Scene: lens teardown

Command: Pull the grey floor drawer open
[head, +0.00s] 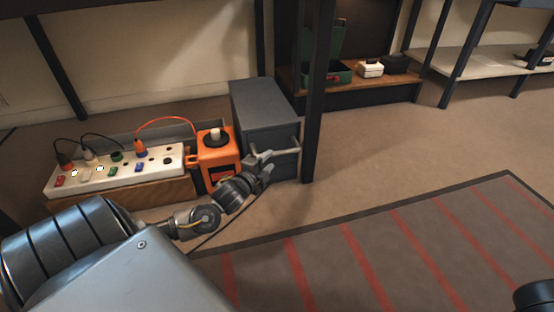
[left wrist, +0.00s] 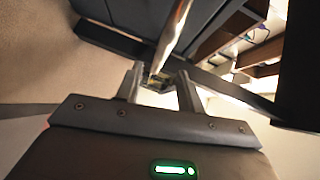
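The grey floor drawer (head: 271,139) is the front of a grey cabinet (head: 262,98) on the floor, left of a dark post. Its front looks flush with the cabinet. A pale bar handle (head: 284,151) runs across the front; it also shows in the left wrist view (left wrist: 176,32). My left gripper (head: 262,160) is at the handle's left part. In the left wrist view its two fingers (left wrist: 160,76) stand apart, with the bar running toward the space between their tips. I cannot tell whether they touch it. My right gripper is not seen.
An orange box (head: 217,157) stands just left of the cabinet, beside a white power strip (head: 115,172) with several plugs and cables. A dark post (head: 318,100) rises close on the right. The floor before the drawer is clear, up to a red-striped mat (head: 400,245).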

